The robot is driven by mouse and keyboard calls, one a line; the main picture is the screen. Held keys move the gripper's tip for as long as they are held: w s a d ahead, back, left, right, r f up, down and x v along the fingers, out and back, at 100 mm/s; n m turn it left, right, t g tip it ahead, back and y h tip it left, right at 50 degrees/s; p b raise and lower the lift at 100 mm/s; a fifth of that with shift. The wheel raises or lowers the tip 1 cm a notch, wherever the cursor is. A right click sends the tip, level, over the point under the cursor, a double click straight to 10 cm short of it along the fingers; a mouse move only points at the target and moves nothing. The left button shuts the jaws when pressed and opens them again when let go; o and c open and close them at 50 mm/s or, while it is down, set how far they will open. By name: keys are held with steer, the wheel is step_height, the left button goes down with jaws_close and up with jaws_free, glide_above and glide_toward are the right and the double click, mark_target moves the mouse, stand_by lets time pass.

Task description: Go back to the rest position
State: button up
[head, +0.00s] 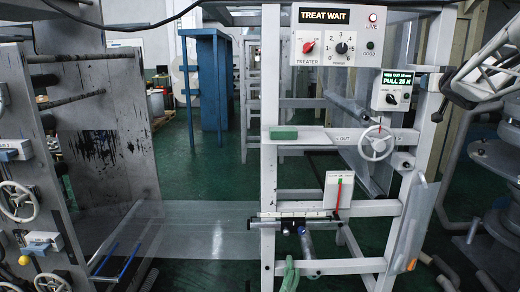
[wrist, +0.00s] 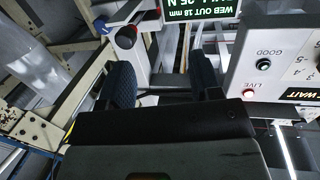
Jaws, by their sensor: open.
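My gripper (wrist: 162,75) is open in the wrist view, with its two dark fingers apart and nothing between them. Part of my arm shows at the upper right in the head view, near the small control box (head: 392,91), which reads "WEB OUT 18 mm, PULL 25 N". That readout also shows upside down in the wrist view (wrist: 203,8), beyond the fingers. The treater panel (head: 326,72) reads "TREAT WAIT", with its red LIVE lamp (head: 373,17) lit.
A white frame post (head: 271,160) carries a rail with a green block (head: 284,132) and a spoked handwheel (head: 378,142). A card with a red pointer (head: 339,194) stands lower. Clear film (head: 210,225) runs leftward. Worn side plates with handwheels (head: 18,202) stand at left.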

steer(key=s+a+f+g+y, duration=0.1)
steer(key=s+a+f+g, duration=0.3)
steer(key=s+a+f, duration=0.6)
steer(key=s+a+f+n+g+y, duration=0.1)
steer(key=s+a+f+g, duration=0.4)
steer(key=s+a+f, duration=0.6)
steer(key=s+a+f+g+y, duration=0.1)
steer(key=s+a+f+g, duration=0.4)
steer(key=s, duration=2.1)
steer(key=a+f, duration=0.6)
steer(key=a, duration=0.4)
steer(key=shift+s+f+n, duration=0.15)
steer(key=shift+s+n, duration=0.2)
steer(key=shift+n, duration=0.05)
steer(key=shift+o, duration=0.4)
steer(key=shift+w, duration=0.1)
